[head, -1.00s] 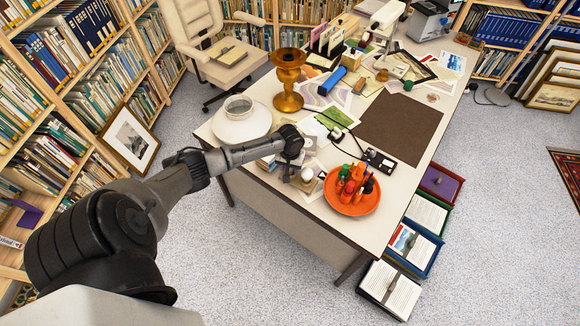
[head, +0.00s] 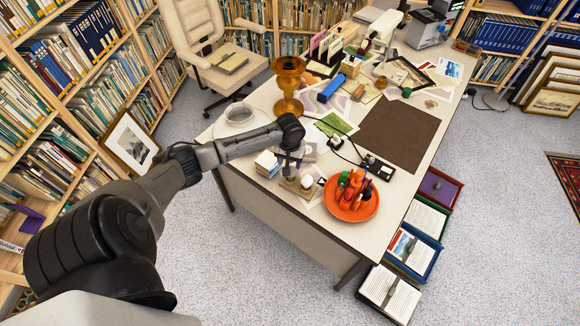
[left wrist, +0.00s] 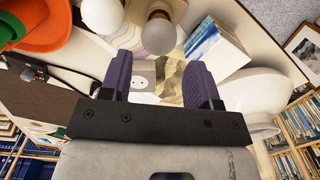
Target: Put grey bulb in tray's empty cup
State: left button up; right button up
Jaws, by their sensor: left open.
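My left gripper (head: 290,166) points down over the desk's near edge; its fingers are small and partly hidden in the head view. In the left wrist view its two purple fingers (left wrist: 161,75) are apart with nothing clamped between them. A greyish-beige round bulb (left wrist: 159,36) on a pale base shows there, in line with the gap between the fingers. A whiter bulb (left wrist: 102,14) is to its left at the top edge. In the head view a small beige tray (head: 291,188) lies just below the gripper, with a white bulb (head: 307,182) at its right. I cannot make out its empty cup.
A brass vase (head: 288,82) stands further back. The brown mat (head: 400,130) is bare.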

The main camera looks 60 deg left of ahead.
pick_arm(q)
notch_tip(320, 180, up, 3)
jog(key=shift+r, duration=0.1)
jog(key=s+d+f+m, duration=0.3)
jog(key=s+d+m, duration=0.15)
jog(key=d, duration=0.55)
jog(key=s+d+f+m, duration=0.35)
jog(key=s+d, duration=0.25)
jog(key=d, duration=0.3)
jog(key=s+d+r+m+t, duration=0.2)
jog(key=s+d+r+t, duration=0.1)
jog(key=s+d+r, duration=0.4)
jog(key=s+d, duration=0.3)
jog(key=s, duration=0.1)
jog(key=shift+s+d+r+m+t, duration=0.2)
jog(key=shift+s+m+t, duration=0.1)
jog(key=shift+s+m, duration=0.1)
